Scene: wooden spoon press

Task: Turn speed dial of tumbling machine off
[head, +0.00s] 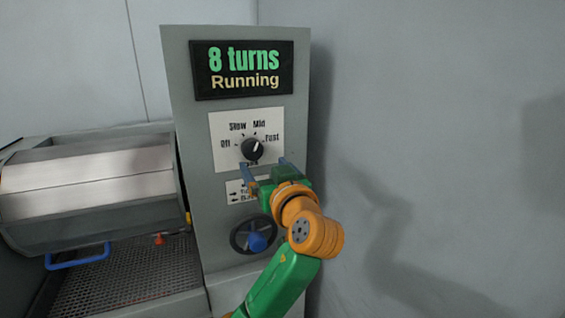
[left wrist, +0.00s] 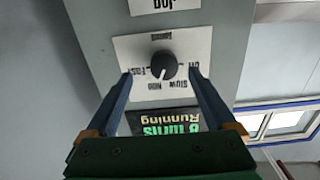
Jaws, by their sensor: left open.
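The black round speed dial (head: 252,149) sits on a white plate (head: 226,160) marked Off, Slow, Mid and Fast. In the left wrist view, which shows the panel upside down, the dial (left wrist: 164,65) appears between the two fingertips. Neither finger visibly grips it. The machine's display (head: 244,70) reads "8 turns Running". My right gripper is not in view.
A handwheel (head: 240,236) with a blue knob is below the dial, close to my left arm. A small label plate (head: 236,191) is partly covered by the gripper. The metal drum (head: 90,185) and a blue handle (head: 75,263) are at left. The wall side at right is clear.

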